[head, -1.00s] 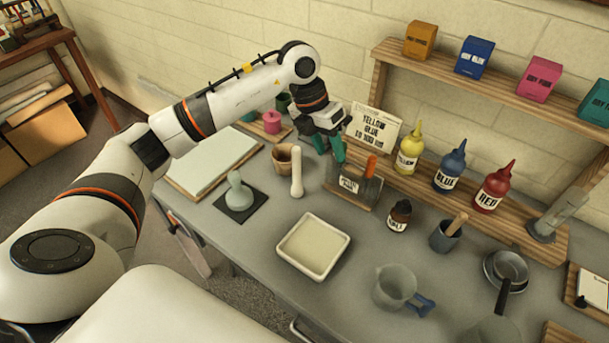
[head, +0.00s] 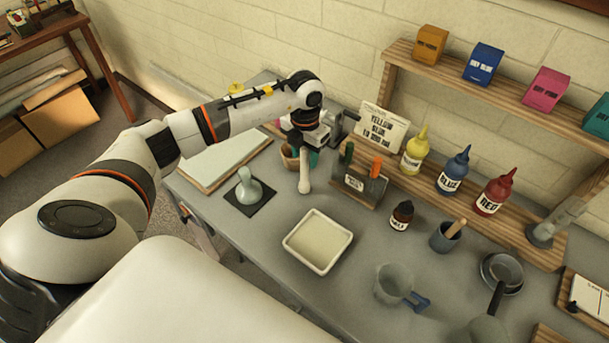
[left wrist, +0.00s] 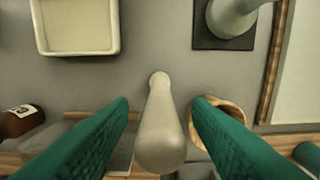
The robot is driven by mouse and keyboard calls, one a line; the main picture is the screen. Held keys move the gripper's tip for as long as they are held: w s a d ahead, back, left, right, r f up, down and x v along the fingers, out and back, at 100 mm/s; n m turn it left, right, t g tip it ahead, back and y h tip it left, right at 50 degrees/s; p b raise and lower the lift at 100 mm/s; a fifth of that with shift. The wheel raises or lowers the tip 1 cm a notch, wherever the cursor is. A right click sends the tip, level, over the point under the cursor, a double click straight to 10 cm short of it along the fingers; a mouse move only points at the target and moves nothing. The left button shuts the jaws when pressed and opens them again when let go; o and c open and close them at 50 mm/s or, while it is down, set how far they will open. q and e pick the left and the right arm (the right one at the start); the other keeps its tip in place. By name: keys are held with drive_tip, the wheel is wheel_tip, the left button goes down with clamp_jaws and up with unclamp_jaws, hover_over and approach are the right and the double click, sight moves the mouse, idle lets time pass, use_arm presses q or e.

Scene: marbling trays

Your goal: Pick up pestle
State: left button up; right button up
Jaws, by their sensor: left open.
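The pestle (head: 304,172) is pale and smooth, and appears to stand upright on the grey table beside a tan cup (head: 287,160). My left gripper (head: 306,154) is over the upper part of the pestle in the head view and hides its top. In the left wrist view the pestle (left wrist: 160,125) lies between the two green fingers of the open gripper (left wrist: 160,106), with a gap on each side. The right finger partly covers the tan cup (left wrist: 220,112). My right gripper is not in view.
A wooden tool holder (head: 360,185) stands close to the right of the gripper. A grey-green muller (head: 248,186) sits on a dark mat at left. A white tray (head: 318,268) is in front. Bottles, a jug (head: 392,284) and a pan are farther right.

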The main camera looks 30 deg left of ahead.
use_arm(q)
drive_tip(key=shift+f, duration=1.05)
clamp_jaws()
drive_tip(key=shift+r, duration=0.1)
drive_tip(key=shift+r, duration=0.1)
